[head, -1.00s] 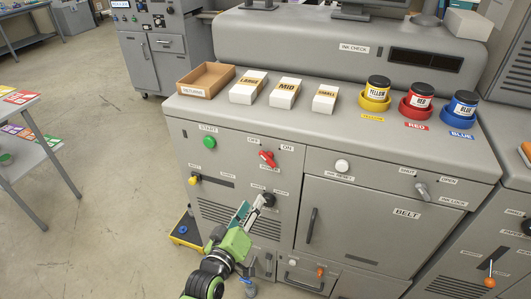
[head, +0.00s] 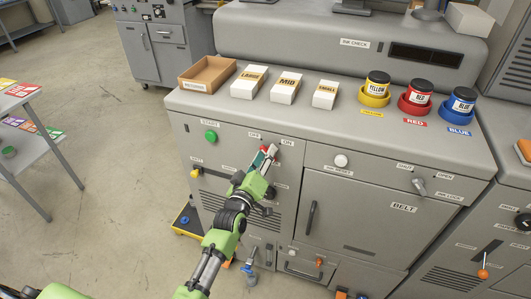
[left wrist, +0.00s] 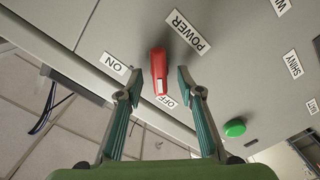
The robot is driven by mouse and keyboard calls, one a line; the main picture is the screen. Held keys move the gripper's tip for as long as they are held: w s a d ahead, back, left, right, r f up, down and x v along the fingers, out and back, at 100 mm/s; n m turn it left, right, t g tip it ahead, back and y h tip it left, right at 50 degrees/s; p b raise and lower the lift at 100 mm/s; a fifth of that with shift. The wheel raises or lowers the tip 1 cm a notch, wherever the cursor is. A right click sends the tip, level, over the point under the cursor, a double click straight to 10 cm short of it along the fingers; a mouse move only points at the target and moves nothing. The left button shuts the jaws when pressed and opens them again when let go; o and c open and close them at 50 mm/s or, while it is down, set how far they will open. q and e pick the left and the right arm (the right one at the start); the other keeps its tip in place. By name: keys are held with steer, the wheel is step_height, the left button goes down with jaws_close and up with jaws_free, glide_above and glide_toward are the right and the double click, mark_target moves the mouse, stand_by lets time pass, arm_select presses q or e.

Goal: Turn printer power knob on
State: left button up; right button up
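The red power knob (left wrist: 159,72) is on the grey front panel of the printer (head: 330,125), below the OFF and ON labels. In the left wrist view its pale-marked end points to the OFF label (left wrist: 171,102), and the ON label (left wrist: 115,64) is to the left. My left gripper (left wrist: 159,76) is open, with one teal finger on each side of the knob and visible gaps between. In the head view my left gripper (head: 267,154) partly hides the knob. My right gripper is not in view.
A green start button (head: 210,137) is left of the knob, and a yellow knob (head: 195,174) sits lower left. A white knob (head: 341,160) is to the right. Boxes and ink jars stand on the printer top. A side table (head: 35,155) is at the left.

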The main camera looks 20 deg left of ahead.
arm_select(q)
steer(key=shift+w, duration=0.45)
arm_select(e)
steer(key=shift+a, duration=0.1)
arm_select(q)
jaws_close()
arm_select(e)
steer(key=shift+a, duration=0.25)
arm_select(q)
steer(key=shift+m, duration=0.3)
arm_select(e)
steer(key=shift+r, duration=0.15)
arm_select(q)
steer(key=m, duration=1.1)
steer(key=d+m, duration=0.1)
steer(key=m, duration=0.5)
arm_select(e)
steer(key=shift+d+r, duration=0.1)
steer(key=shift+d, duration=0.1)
arm_select(q)
steer(key=shift+m, duration=0.3)
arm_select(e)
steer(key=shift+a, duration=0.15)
